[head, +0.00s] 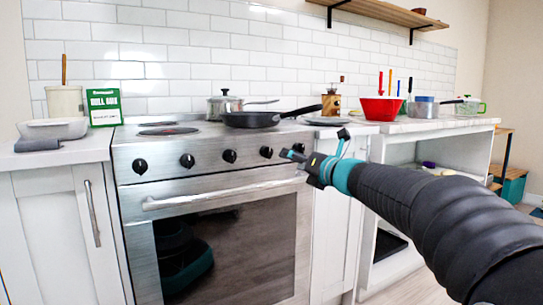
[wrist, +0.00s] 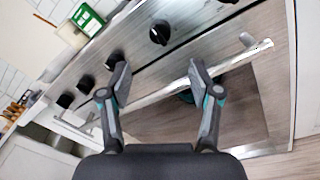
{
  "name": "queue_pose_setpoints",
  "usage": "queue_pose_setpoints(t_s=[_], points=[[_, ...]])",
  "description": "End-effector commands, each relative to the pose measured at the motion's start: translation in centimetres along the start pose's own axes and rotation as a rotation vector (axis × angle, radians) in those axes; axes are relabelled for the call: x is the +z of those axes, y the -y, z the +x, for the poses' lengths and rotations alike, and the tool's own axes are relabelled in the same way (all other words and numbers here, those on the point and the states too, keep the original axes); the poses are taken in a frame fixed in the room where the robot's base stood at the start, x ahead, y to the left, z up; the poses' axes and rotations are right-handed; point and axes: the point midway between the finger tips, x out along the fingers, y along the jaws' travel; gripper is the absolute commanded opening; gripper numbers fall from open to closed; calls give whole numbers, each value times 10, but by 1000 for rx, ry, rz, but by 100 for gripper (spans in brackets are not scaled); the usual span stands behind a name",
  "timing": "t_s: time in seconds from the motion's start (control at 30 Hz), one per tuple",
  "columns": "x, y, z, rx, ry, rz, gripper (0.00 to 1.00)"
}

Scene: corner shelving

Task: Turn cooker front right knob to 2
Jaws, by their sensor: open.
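The steel cooker (head: 215,183) has a row of several black knobs along its front panel. The rightmost knob (head: 298,148) is just beside my gripper (head: 314,144), and another knob (head: 266,152) is left of it. Which knob is the front right one, and the knob settings, cannot be read. In the wrist view my gripper (wrist: 159,68) is open and empty, fingers spread in front of the cooker's handle (wrist: 150,95). The left finger partly overlaps one knob (wrist: 115,59); another knob (wrist: 160,34) is above the gap. I cannot tell whether the finger touches it.
The handle (head: 225,193) runs below the knobs, close to my gripper. A black frying pan (head: 262,118) and a steel pot (head: 224,104) stand on the hob. A red bowl (head: 381,108) is on the right worktop, a green box (head: 103,107) on the left one. The floor ahead is clear.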

Motion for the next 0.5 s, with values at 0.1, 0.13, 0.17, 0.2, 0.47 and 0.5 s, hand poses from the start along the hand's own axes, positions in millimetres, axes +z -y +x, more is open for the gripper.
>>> queue_pose_setpoints(t_s=[0.1, 0.13, 0.17, 0.2, 0.47, 0.5], points=[[-1, 0, 24, 1, -2, 2, 63], [-1, 0, 29, 1, -2, 2, 63], [-1, 0, 35, 1, -1, 2, 63], [-1, 0, 43, 0, -1, 2, 63], [0, 0, 88, -1, -1, 3, 63], [0, 0, 93, -1, 0, 3, 63]])
